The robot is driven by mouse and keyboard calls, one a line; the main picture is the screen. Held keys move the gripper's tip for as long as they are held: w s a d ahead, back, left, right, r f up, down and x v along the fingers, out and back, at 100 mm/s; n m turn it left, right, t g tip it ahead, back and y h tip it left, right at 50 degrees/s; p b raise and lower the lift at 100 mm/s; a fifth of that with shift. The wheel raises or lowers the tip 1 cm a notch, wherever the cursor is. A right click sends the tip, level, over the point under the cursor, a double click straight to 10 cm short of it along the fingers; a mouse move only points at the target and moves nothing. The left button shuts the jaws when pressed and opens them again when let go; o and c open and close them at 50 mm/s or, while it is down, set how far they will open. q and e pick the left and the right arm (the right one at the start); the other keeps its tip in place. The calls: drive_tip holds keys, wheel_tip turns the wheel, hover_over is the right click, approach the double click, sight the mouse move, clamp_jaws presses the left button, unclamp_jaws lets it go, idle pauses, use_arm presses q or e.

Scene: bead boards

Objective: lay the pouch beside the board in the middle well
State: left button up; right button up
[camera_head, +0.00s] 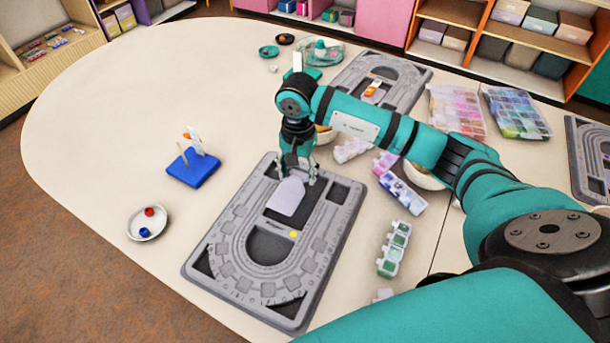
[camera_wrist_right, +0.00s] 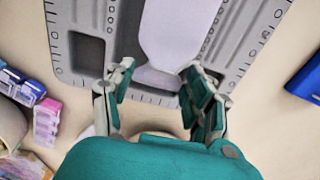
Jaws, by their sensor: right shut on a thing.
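The pouch (camera_head: 287,196) is a flat, pale lavender piece with a rounded end, over the upper middle of the grey bead board (camera_head: 214,262). It also shows in the right wrist view (camera_wrist_right: 180,28), its narrow end toward my fingers. My right gripper (camera_head: 298,172) is over the board's far end, shut on the pouch; its fingers also show in the right wrist view (camera_wrist_right: 155,85). Whether the pouch touches the board is unclear. The board's curved middle well (camera_head: 268,245) shows dark below the pouch, with a yellow dot (camera_head: 293,234) beside it. My left gripper is out of view.
A blue stand (camera_head: 194,170) and a white dish (camera_head: 148,223) with red and blue pieces stand left of the board. Bead boxes (camera_head: 394,248) and a bowl (camera_head: 424,177) lie to the right. A second board (camera_head: 408,72) lies behind. The table's left side is clear.

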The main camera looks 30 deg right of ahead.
sight(305, 175)
drive_tip(key=shift+s+d+f, duration=0.1)
drive_tip(key=shift+s+d, duration=0.1)
drive_tip(key=shift+d, duration=0.6)
wheel_tip(305, 175, down, 3)
drive_tip(key=shift+f+b, duration=0.1)
drive_tip(key=shift+b, duration=0.7)
drive_tip(key=shift+f, duration=0.25)
drive_tip(key=shift+r, duration=0.1)
drive_tip(key=shift+f, duration=0.2)
drive_tip(key=o, duration=0.4)
drive_tip(key=shift+r, duration=0.1)
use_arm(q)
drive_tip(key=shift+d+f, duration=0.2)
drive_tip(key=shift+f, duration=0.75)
